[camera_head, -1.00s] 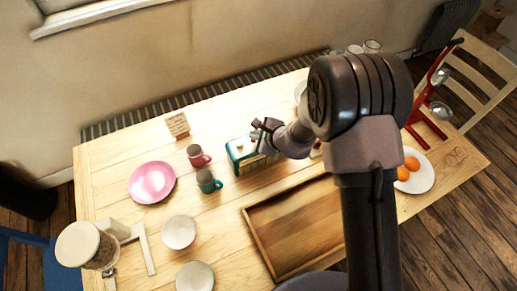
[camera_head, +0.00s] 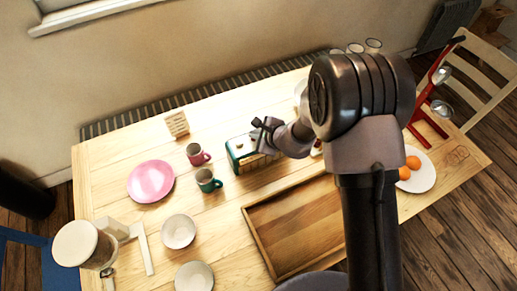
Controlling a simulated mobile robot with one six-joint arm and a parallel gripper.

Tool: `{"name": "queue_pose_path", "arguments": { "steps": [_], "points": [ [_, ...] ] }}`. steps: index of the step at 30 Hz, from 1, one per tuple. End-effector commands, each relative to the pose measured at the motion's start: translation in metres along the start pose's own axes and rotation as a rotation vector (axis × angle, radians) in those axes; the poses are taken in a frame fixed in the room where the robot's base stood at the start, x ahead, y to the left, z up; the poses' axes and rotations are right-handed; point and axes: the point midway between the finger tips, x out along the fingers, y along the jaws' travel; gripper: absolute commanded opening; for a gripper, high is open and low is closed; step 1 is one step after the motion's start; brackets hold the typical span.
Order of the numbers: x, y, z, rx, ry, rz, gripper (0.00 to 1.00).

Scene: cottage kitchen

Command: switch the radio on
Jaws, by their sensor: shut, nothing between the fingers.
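The radio (camera_head: 236,157) is a small green box with a pale top, standing on the wooden table. Its right part is hidden behind my gripper and arm. My gripper (camera_head: 258,134) is shut and empty, at the top of the radio. I cannot tell whether the fingertips touch it. The radio's switch is too small to make out clearly.
A teal mug (camera_head: 207,181) and a red mug (camera_head: 196,154) stand left of the radio. A wooden tray (camera_head: 258,228) lies in front of it. A pink plate (camera_head: 151,181), two pale bowls and a lidded jar (camera_head: 82,246) are further left. Oranges (camera_head: 412,163) sit on a plate at right.

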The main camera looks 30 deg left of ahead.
Motion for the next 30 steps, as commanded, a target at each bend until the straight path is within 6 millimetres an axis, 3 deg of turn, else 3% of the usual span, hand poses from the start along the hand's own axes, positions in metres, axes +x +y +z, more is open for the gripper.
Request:
{"name": "queue_pose_path", "arguments": {
  "steps": [24, 30],
  "points": [
    [-0.004, -0.003, 0.003, -0.001, 0.000, 0.000, 0.00],
    [-0.021, -0.016, 0.015, -0.001, -0.001, -0.002, 0.00]
  ]
}}
